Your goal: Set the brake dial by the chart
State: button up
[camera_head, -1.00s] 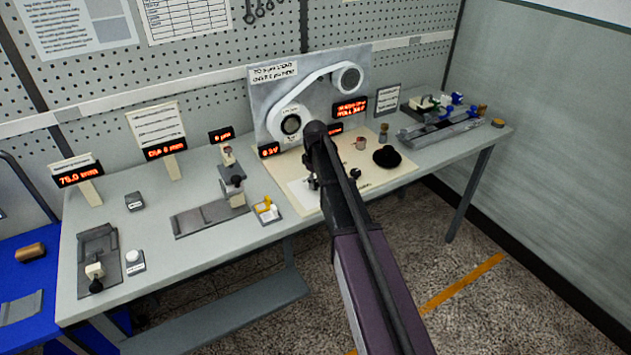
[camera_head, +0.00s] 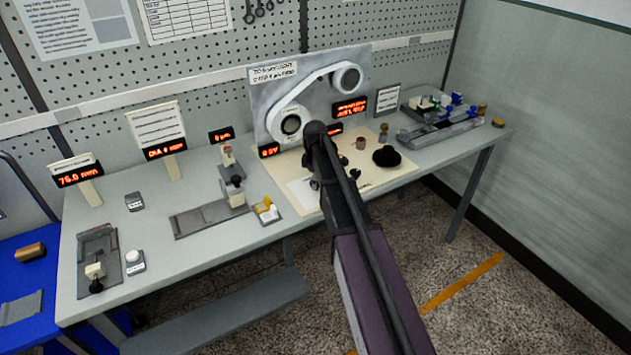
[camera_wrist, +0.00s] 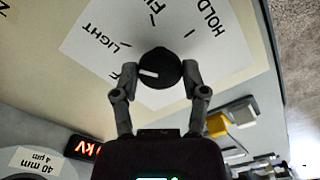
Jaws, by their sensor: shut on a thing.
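The brake dial (camera_wrist: 162,58) is a round black knob with a white pointer mark, seen in the wrist view on a white card (camera_wrist: 222,62). The card carries the words LIGHT and HOLD, a partly covered word between them, and another label mostly hidden at the left finger. The white mark points left in that view, below the LIGHT tick. My gripper (camera_wrist: 152,74) has one finger on each side of the dial and is shut on it. In the head view my arm hides the dial; part of the white card (camera_head: 300,192) shows.
A grey panel (camera_head: 262,105) with a white belt loop stands behind the card. A small sign (camera_head: 387,99) and red displays (camera_head: 269,150) stand near it. A black domed object (camera_head: 387,156) and small cylinders are right of my arm. A yellow-and-white item (camera_head: 266,210) is left.

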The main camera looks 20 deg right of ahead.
jog(key=shift+s, duration=0.15)
jog(key=o, duration=1.2)
jog(key=shift+c, duration=0.2)
jog(key=shift+m, duration=0.5)
